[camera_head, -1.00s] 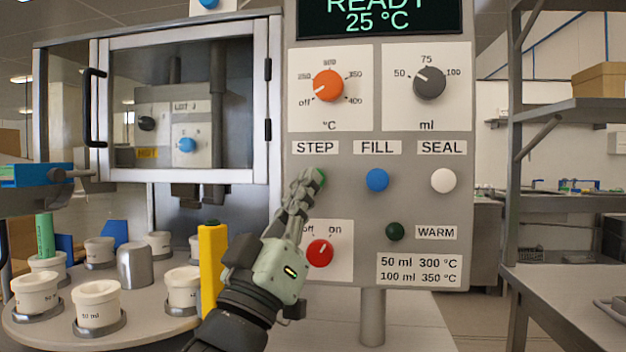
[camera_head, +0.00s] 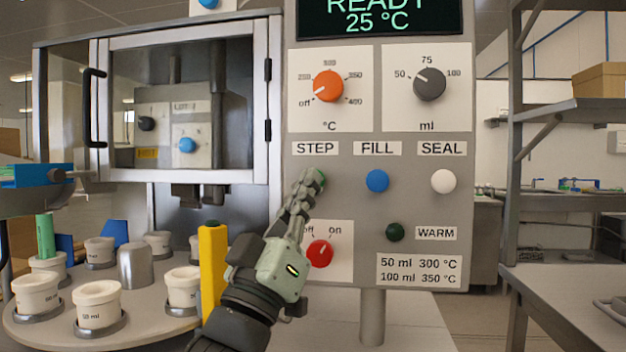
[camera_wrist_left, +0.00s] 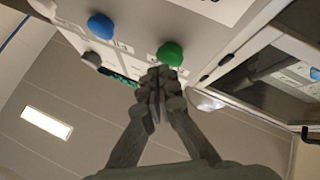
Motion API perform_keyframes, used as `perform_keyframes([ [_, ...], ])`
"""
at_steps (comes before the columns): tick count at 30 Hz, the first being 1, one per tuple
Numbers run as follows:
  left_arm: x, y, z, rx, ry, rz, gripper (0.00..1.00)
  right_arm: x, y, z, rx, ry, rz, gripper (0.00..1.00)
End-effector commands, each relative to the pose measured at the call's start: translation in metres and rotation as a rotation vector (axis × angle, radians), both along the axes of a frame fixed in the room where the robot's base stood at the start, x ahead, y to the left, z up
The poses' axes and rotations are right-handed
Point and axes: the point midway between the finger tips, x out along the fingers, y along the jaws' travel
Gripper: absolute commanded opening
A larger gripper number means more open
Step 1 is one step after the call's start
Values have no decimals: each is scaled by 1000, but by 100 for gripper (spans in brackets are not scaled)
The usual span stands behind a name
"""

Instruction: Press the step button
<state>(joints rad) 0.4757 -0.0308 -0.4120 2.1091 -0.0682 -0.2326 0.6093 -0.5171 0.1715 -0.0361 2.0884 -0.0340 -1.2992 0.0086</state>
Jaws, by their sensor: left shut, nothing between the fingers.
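The green step button (camera_head: 321,178) is on the grey control panel (camera_head: 345,210), under the STEP label (camera_head: 315,148). My left gripper (camera_head: 313,181) is shut and empty, its fingertips at the button and covering much of it in the head view. In the left wrist view the round green button (camera_wrist_left: 170,53) shows just beyond the closed fingertips (camera_wrist_left: 162,78). I cannot tell whether they touch or whether the button is pushed in. The display (camera_head: 380,15) reads READY, 25 °C. My right gripper is not in view.
A blue FILL button (camera_head: 377,181) and a white SEAL button (camera_head: 443,181) are to the right. A red knob (camera_head: 319,253) is just below my fingers. A round table (camera_head: 150,330) with several white cups and a yellow post (camera_head: 213,270) stand left of my arm.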

Motion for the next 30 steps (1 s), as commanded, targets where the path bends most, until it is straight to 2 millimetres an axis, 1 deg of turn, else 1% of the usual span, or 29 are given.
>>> perform_keyframes([
  [20,6,-1,0,1,1,0,0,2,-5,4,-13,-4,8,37],
  [30,10,-2,0,1,1,0,0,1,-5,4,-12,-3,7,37],
])
